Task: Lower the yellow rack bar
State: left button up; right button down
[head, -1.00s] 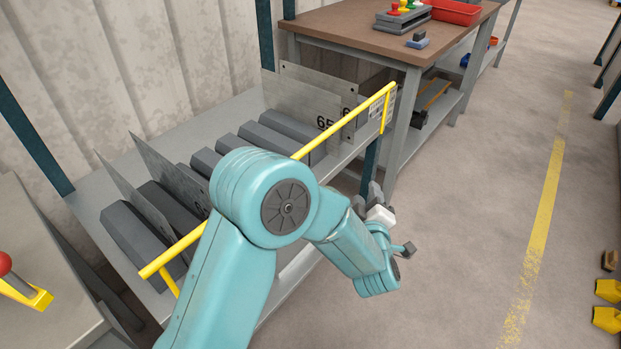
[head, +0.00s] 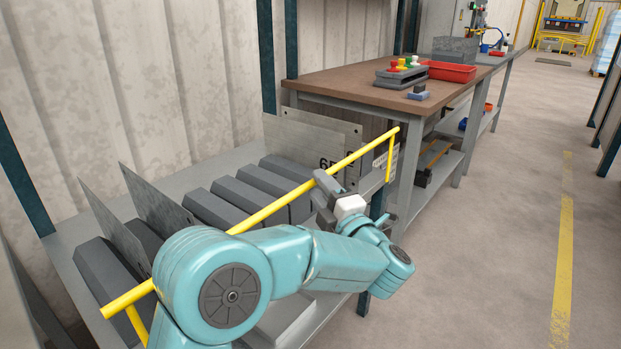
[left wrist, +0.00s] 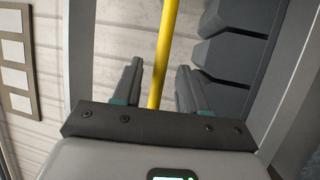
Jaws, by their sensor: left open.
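The yellow rack bar (head: 283,202) runs slantwise above the front of the grey rack shelf, from lower left to upper right. A short yellow leg bends down at each end. My left gripper (head: 324,198) is at the bar, right of its middle. In the left wrist view the bar (left wrist: 169,30) runs between the two spread fingers of the left gripper (left wrist: 158,78). The jaws are open, and neither finger clearly touches the bar. My left arm covers part of the bar's lower left stretch in the head view. My right gripper is not in view.
Grey blocks (head: 215,207) and upright metal sheets (head: 300,145) stand on the shelf behind the bar. A brown-topped workbench (head: 340,85) with a red bin (head: 452,71) stands beyond the rack. The floor to the right is clear, with a yellow line (head: 563,270).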

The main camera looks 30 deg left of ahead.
pick_arm(q)
jog(key=x, duration=0.5)
jog(key=shift+d, duration=0.1)
grip_shut()
jog(key=shift+d, duration=0.1)
